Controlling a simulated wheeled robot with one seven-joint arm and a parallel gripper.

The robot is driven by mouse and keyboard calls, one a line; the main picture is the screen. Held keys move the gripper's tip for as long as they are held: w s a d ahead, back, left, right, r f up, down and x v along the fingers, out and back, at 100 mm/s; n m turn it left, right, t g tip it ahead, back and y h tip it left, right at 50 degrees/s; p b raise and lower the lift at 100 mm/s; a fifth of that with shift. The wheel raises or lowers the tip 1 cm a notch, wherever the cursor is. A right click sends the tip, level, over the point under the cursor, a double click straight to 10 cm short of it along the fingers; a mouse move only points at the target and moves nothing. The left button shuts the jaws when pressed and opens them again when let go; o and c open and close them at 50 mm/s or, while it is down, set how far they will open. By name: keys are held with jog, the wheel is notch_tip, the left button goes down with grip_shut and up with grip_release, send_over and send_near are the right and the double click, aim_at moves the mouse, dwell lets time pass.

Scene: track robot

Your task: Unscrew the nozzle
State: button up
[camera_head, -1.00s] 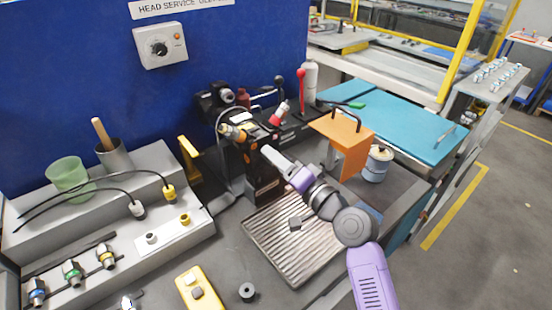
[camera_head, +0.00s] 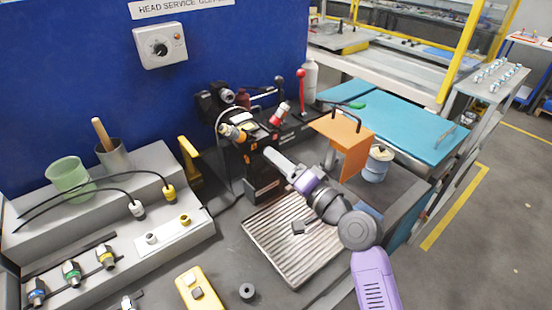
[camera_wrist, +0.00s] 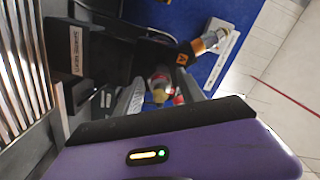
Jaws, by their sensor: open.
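The black machine (camera_head: 262,165) stands against the blue panel with two heads on it. The left head (camera_head: 233,131) has a yellow ring and a metal tip; in the wrist view it shows at the upper right (camera_wrist: 210,42), beside an orange mark with an A. The right head (camera_head: 279,114) is red and pale. My gripper (camera_head: 270,154) is in front of the machine, pointing up and left. In the wrist view its grey fingers (camera_wrist: 157,100) are apart, with a small gold and red tipped part (camera_wrist: 160,87) visible beyond them. I cannot tell which part is the nozzle, and no contact shows.
A ribbed tray (camera_head: 295,245) lies below my arm. An orange plate with a handle (camera_head: 345,145) and a blue pot (camera_head: 377,165) stand at right. A red-knobbed lever (camera_head: 301,85) rises behind. A grey stepped rack (camera_head: 110,220) with fittings is at left.

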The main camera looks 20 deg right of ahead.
jog(key=m+p, duration=0.3)
jog(key=m, duration=0.1)
jog(key=shift+r, duration=0.15)
jog(key=m+p, duration=0.3)
jog(key=m, duration=0.1)
jog(key=m+p, duration=0.2)
jog(key=m, duration=0.1)
jog(key=shift+m, duration=0.4)
dwell(0.3)
